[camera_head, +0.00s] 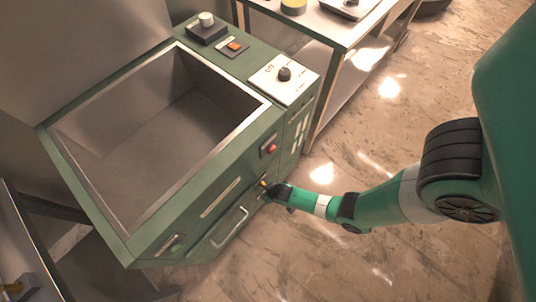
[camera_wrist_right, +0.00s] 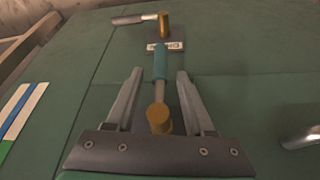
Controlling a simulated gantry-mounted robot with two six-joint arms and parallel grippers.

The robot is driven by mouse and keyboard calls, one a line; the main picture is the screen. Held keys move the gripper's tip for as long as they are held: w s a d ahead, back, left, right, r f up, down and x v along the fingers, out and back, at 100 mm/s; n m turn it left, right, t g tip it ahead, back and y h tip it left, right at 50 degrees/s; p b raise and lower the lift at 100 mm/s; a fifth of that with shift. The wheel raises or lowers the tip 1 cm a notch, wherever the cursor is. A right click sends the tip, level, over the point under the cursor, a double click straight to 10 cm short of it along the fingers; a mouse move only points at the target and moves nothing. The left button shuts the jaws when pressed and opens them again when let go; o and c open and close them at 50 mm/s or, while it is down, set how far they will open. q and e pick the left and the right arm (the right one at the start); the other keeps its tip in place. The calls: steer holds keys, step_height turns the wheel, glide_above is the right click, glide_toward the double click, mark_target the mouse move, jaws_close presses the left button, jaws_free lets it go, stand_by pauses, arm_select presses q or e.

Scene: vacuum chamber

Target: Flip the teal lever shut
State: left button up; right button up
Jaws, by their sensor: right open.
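The teal lever (camera_wrist_right: 161,62) shows in the right wrist view as a teal sleeve on a metal rod, with a brass cylinder at its near end. It points up the picture toward a small labelled plate (camera_wrist_right: 165,46). My right gripper (camera_wrist_right: 160,74) is open, with one finger on each side of the lever and visible gaps to both. In the head view my right gripper (camera_head: 267,187) is at the front panel of the green chamber (camera_head: 152,248), and the lever is too small or covered to make out there. My left gripper is not in view.
A second metal lever (camera_wrist_right: 132,20) with a brass post lies beyond the plate. A metal handle (camera_wrist_right: 301,138) is at right. The head view shows a red button (camera_head: 271,149), a drawer handle (camera_head: 231,229), the open chamber basin and a side table (camera_head: 335,29). Floor at right is clear.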

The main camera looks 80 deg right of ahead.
steer(key=shift+c, duration=0.2)
jaws_close()
stand_by(1.3)
